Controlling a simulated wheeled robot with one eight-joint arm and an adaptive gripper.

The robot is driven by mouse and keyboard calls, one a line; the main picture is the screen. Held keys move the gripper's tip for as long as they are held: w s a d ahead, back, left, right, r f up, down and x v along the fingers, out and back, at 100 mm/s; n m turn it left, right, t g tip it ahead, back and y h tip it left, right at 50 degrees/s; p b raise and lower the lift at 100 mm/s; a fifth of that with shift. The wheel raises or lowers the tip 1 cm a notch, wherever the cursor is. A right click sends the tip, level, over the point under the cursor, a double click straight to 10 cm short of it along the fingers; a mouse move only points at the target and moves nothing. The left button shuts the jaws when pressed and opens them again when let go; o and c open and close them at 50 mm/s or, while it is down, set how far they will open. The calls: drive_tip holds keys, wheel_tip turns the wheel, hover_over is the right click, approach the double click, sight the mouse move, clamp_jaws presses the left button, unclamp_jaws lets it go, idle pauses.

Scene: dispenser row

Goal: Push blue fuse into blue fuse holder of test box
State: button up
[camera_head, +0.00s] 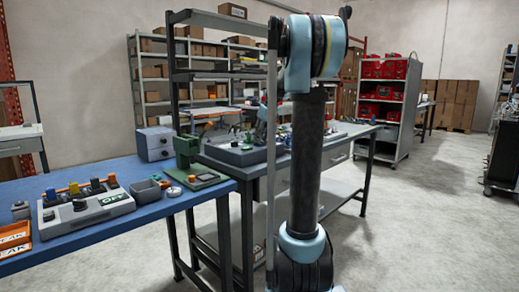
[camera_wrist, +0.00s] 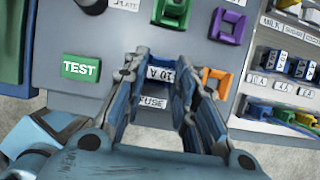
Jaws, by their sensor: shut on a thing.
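In the wrist view my gripper (camera_wrist: 166,62) is shut on a blue fuse (camera_wrist: 160,76) with a "10 A" label. The fuse is between the two fingers, over the grey face of the test box (camera_wrist: 108,35). My fingers hide most of the fuse and the area under it. The blue fuse holder cannot be made out clearly, and I cannot tell whether the fuse touches it. A "FUSE" label (camera_wrist: 153,102) shows between the fingers. In the head view my arm covers much of the middle, and the gripper is not clear there.
On the box are a green TEST button (camera_wrist: 81,68), a green holder (camera_wrist: 172,12), a purple holder (camera_wrist: 228,25) and an orange holder (camera_wrist: 217,84) close by my right finger. A rack (camera_wrist: 266,80) with several blue, yellow and green pieces stands at the right.

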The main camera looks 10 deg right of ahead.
drive_tip(key=o, duration=0.8)
drive_tip(key=shift+o, duration=1.1)
wheel_tip(320, 180, up, 7)
drive_tip(key=v, duration=1.2)
